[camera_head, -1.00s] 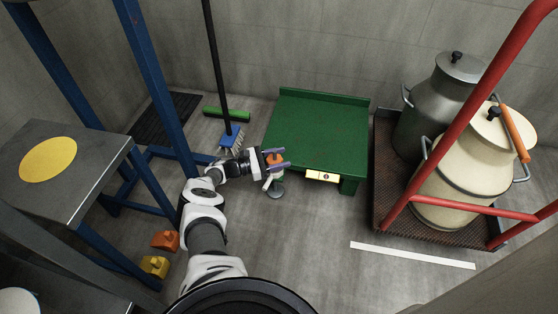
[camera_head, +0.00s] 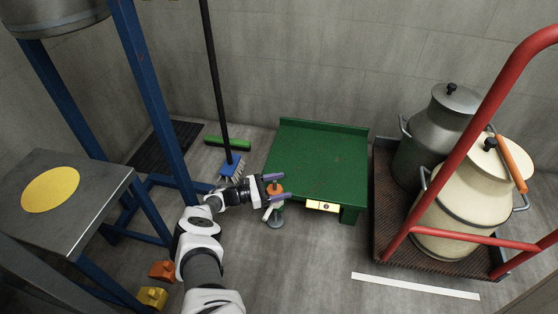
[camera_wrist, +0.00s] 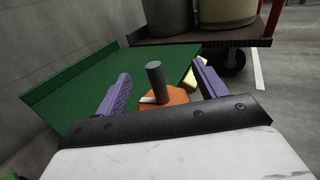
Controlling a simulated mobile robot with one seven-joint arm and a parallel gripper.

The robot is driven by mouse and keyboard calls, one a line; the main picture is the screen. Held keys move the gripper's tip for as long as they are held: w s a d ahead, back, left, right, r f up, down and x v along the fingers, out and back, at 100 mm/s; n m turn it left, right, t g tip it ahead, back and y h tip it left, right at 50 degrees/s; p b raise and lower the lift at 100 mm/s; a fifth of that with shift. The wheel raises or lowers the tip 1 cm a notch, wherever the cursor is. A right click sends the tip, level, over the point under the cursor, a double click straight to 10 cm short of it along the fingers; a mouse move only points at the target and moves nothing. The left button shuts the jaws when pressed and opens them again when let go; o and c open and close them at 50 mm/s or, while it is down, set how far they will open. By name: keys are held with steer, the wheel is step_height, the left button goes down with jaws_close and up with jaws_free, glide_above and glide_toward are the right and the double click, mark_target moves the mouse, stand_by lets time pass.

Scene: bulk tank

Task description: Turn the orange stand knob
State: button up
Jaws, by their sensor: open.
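The orange knob (camera_head: 275,188) sits on a small stand (camera_head: 276,214) with a round foot, beside the front left corner of the green table. In the wrist view the orange knob (camera_wrist: 172,97) shows with a dark upright post rising from its middle. My gripper (camera_head: 274,186) is open, with its purple fingers pointing right in the head view. In the wrist view the two fingers (camera_wrist: 160,93) lie on either side of the knob, with gaps to it. I cannot tell whether either finger touches it. Part of the knob is hidden behind the gripper body.
The green table (camera_head: 320,160) stands right behind the knob, with a yellow label on its front. A blue frame (camera_head: 155,110) rises to the left. A broom (camera_head: 218,90) leans behind my arm. Milk cans on a red cart (camera_head: 400,245) stand to the right.

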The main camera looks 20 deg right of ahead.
mark_target(279, 188)
step_height(279, 188, up, 19)
steer(key=p, duration=0.9)
steer(key=shift+f, duration=0.15)
